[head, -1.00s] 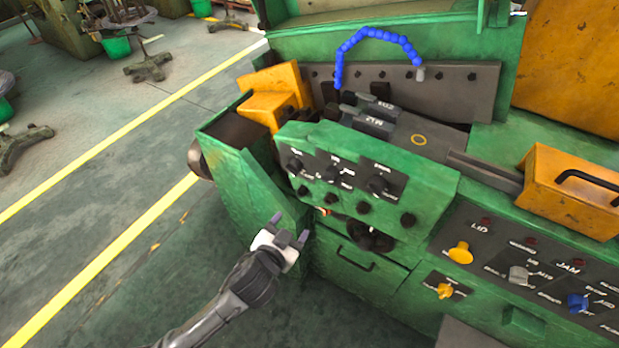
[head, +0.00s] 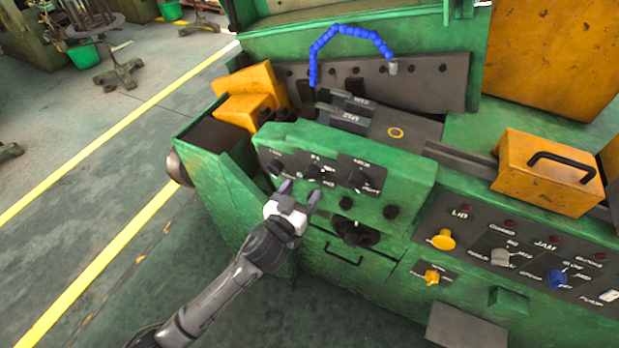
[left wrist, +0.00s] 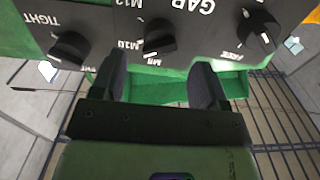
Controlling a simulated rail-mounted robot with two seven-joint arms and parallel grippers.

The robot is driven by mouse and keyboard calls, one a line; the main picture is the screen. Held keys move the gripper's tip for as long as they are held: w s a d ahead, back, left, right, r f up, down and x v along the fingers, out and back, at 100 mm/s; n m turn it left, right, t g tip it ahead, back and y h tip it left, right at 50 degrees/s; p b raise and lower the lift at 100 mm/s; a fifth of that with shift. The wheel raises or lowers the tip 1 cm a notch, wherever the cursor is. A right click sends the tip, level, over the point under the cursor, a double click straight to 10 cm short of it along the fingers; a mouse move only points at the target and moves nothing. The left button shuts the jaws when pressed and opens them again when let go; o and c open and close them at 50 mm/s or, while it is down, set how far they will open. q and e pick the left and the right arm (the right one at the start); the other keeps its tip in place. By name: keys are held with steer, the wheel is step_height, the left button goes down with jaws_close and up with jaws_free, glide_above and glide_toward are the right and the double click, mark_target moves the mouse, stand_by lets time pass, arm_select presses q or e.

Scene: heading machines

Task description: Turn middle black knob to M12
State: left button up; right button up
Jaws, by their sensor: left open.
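The middle black knob (head: 318,172) sits on the dark panel of the green machine, between a left black knob (head: 275,170) and a right black knob (head: 358,179). In the left wrist view the middle knob (left wrist: 158,38) shows just beyond the fingertips, between their lines, with small markings including "M10" around it. The left knob (left wrist: 70,48) is beside "TIGHT" and the right knob (left wrist: 258,28) beside "FREE". My left gripper (head: 299,195) is open and empty, in front of and below the middle knob; in the wrist view its fingers (left wrist: 160,80) are apart. My right gripper is out of view.
A yellow box with a black handle (head: 545,175) and a control panel with coloured knobs (head: 500,257) lie to the right. Free floor (head: 100,250) is at the left.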

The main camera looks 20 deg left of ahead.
mark_target(309, 177)
arm_select(q)
steer(key=shift+w+d, duration=0.2)
steer(key=shift+w, duration=2.25)
steer(key=shift+c, duration=0.2)
steer(key=c, duration=0.9)
